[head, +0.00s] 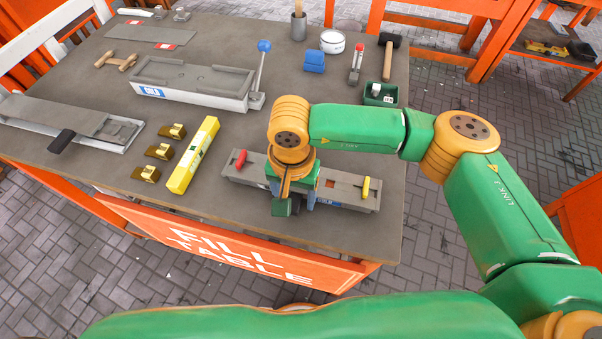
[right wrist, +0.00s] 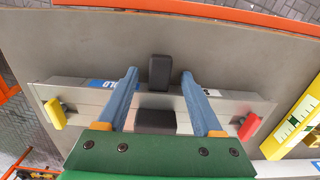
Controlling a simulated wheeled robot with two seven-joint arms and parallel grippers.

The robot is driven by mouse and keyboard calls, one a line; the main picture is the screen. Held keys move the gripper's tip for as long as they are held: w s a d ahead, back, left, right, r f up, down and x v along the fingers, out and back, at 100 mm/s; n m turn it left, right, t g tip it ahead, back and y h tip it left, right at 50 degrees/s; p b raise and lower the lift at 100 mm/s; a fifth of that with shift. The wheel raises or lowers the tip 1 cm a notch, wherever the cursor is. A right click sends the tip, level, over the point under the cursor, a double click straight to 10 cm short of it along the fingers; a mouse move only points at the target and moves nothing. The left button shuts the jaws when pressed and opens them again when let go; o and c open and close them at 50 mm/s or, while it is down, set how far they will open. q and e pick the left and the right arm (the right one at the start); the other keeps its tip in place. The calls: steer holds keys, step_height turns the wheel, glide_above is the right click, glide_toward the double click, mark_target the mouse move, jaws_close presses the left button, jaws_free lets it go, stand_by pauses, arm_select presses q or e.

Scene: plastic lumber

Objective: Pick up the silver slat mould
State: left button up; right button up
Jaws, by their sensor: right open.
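The silver slat mould (head: 345,193) is a long grey bar near the front edge of the table, with a red clamp at its left end and a yellow clamp at its right end in the head view. My right gripper (head: 293,194) is over its middle and hides part of it. In the right wrist view my right gripper (right wrist: 158,78) is open, its two blue fingers apart above the mould (right wrist: 85,97). A black handle (right wrist: 159,72) shows between the fingers; whether they touch anything, I cannot tell. My left gripper is not in view.
Left of the mould lie a yellow level (head: 193,155) and several brass blocks (head: 158,151). Behind stands a larger grey mould (head: 190,84) with a blue-knobbed lever (head: 261,66). A green box (head: 380,94) and mallet (head: 388,55) are at the back right. The table's right front corner is clear.

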steer(key=shift+s, duration=0.1)
steer(key=c, duration=1)
jaws_close()
steer(key=shift+r, duration=0.15)
